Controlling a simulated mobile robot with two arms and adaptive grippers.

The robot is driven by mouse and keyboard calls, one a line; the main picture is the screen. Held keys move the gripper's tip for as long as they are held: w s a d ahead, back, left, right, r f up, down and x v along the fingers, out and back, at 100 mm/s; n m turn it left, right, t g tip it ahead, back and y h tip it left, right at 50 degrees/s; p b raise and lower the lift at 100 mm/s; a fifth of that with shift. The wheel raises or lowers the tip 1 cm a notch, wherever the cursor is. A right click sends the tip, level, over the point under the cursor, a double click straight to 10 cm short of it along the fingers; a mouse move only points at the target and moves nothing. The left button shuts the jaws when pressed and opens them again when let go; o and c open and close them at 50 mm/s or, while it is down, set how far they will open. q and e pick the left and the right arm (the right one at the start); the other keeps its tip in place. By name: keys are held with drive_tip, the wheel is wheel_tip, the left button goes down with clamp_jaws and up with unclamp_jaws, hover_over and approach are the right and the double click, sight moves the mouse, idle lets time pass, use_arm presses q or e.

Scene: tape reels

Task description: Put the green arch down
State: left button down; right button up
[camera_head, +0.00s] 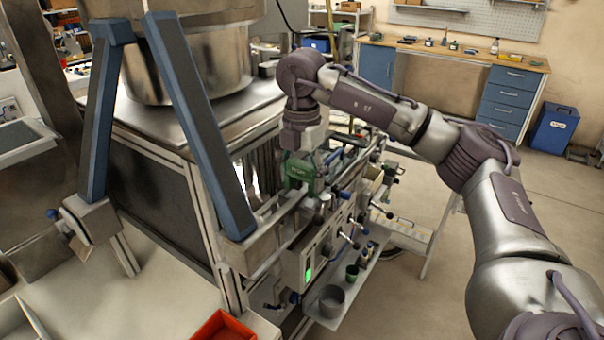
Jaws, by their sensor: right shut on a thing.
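The green arch (299,172) is a small green piece in the middle of the view, at the top of the machine's front rail. My right gripper (301,153) points down from above and is shut on it. The fingertips are small and partly hidden by the arch and the wrist. I cannot tell whether the arch touches the metal below it. My left gripper is not in view.
A large machine with a steel drum (190,65) and blue slanted posts (197,120) fills the left. Knobs, valves and a metal cup (331,300) crowd its front. A red bin (222,328) lies at the bottom. Open floor lies right, before a workbench (460,58).

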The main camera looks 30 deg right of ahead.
sight(302, 163)
drive_tip(key=shift+f+b, duration=0.4)
drive_tip(key=shift+f, duration=0.2)
drive_tip(key=o, duration=1.3)
drive_tip(key=shift+r, duration=0.15)
drive_tip(key=shift+r+p, duration=0.35)
wheel_tip(302, 163, up, 12)
drive_tip(key=shift+r+p, duration=0.15)
drive_tip(key=shift+p, duration=0.5)
